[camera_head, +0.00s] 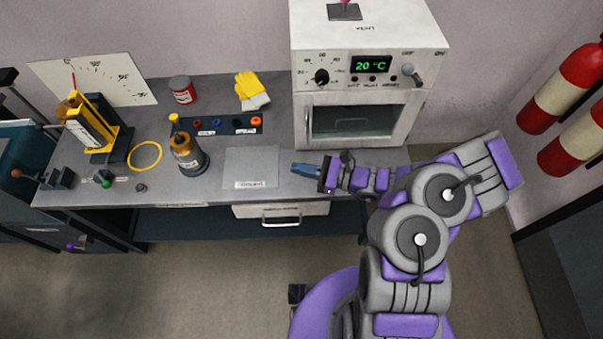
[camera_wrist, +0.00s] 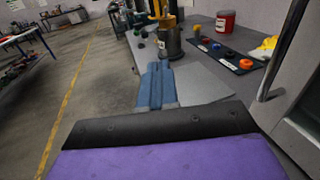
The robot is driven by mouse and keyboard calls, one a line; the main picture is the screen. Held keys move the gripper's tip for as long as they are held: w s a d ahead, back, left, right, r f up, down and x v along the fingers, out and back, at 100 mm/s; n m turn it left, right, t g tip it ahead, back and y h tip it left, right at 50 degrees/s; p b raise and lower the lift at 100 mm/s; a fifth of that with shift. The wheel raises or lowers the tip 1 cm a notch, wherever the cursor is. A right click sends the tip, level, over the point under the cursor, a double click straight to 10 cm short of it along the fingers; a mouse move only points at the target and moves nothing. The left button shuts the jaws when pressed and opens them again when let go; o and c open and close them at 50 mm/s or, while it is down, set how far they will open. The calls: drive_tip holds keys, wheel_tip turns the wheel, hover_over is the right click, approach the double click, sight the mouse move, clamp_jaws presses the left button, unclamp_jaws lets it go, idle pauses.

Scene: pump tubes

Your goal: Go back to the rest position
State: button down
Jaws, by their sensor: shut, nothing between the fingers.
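My gripper (camera_head: 305,170) is shut and empty. Its blue fingers point left, in front of the oven and just right of the grey plate (camera_head: 251,168) on the bench. In the wrist view the blue fingertips of my gripper (camera_wrist: 155,75) are together, with the grey plate (camera_wrist: 205,85) just beyond them to the right. My arm reaches in from the lower right of the head view. No rest position is marked in either view.
The oven (camera_head: 365,75) stands at the bench's right end, reading 20 °C. Fire extinguishers (camera_head: 570,85) hang right. Floor in front is clear.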

drive_tip(key=s+a+r+n+g+h, duration=0.2)
drive_tip(key=s+r+n+g, duration=0.3)
drive_tip(key=s+r+n, duration=0.25)
drive_tip(key=s+a+r+n+g+h, duration=0.2)
drive_tip(key=s+a+r+n+g, duration=0.1)
drive_tip(key=s+r+n+g, duration=0.35)
drive_tip(key=s+d+r+n+t+h, duration=0.2)
drive_tip(key=s+d+h, duration=0.4)
drive_tip(key=d, duration=0.3)
drive_tip(key=s+d+r+n+t+h, duration=0.3)
drive_tip(key=s+d+r+n+h, duration=0.1)
drive_tip(key=s+d+r+h, duration=0.3)
drive_tip(key=d, duration=0.2)
drive_tip(key=shift+s+d, duration=0.3)
drive_tip(key=shift+d, duration=0.05)
